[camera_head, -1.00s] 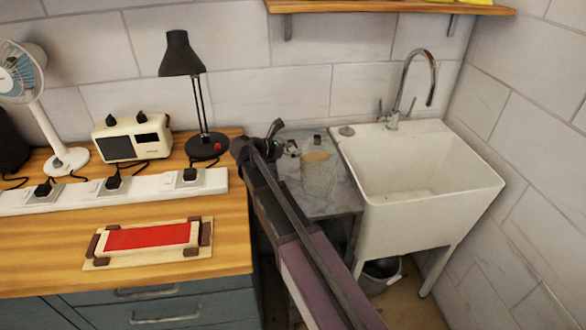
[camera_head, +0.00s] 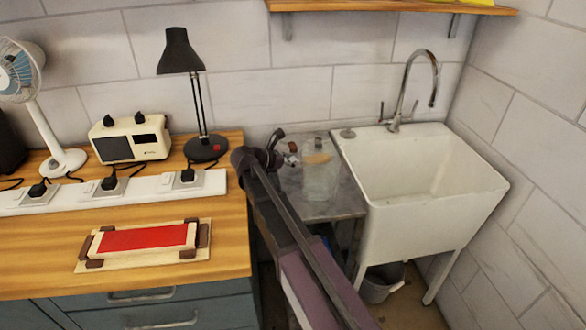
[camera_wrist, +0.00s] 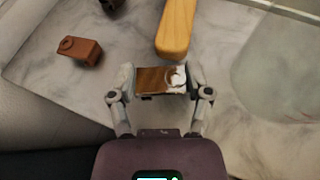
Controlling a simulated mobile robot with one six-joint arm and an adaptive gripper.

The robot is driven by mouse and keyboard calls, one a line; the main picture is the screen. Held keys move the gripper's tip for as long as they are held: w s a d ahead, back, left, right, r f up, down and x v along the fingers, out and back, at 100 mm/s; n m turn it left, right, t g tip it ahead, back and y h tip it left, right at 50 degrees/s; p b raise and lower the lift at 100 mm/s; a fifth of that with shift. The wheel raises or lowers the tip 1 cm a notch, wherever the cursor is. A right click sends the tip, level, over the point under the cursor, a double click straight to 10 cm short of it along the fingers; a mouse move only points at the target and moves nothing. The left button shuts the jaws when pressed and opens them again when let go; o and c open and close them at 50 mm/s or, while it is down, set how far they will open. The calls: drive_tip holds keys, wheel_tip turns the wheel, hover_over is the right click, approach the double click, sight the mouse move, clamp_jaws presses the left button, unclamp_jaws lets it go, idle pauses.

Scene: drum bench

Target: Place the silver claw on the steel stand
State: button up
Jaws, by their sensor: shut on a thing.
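My gripper (camera_wrist: 160,85) is shut on a small piece with a brown body and a bright silver, rounded part, which looks like the silver claw (camera_wrist: 176,78). The piece sits between both fingertips, above a grey marble-like surface. In the head view my gripper (camera_head: 286,152) is over the small grey-topped table between the bench and the sink, likely the steel stand (camera_head: 337,203). The held piece is too small there to make out well. Whether it touches the surface I cannot tell.
A wooden handle-like piece (camera_wrist: 175,28) lies just ahead of my gripper. A reddish-brown block (camera_wrist: 80,49) lies to the left and a clear glass vessel (camera_wrist: 280,70) to the right. The white sink (camera_head: 425,190) stands right of the table, the wooden bench (camera_head: 50,240) left.

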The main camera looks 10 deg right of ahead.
drive_tip(key=shift+f+b, duration=0.55)
drive_tip(key=shift+f, duration=0.35)
drive_tip(key=shift+f, duration=0.15)
drive_tip(key=o, duration=1.2)
drive_tip(key=shift+r, duration=0.25)
drive_tip(key=shift+s+a+r, duration=0.1)
drive_tip(key=shift+a, duration=0.1)
drive_tip(key=p+v, duration=0.4)
drive_tip(key=v, duration=0.7)
drive_tip(key=shift+a+p, duration=0.2)
drive_tip(key=shift+p, duration=0.15)
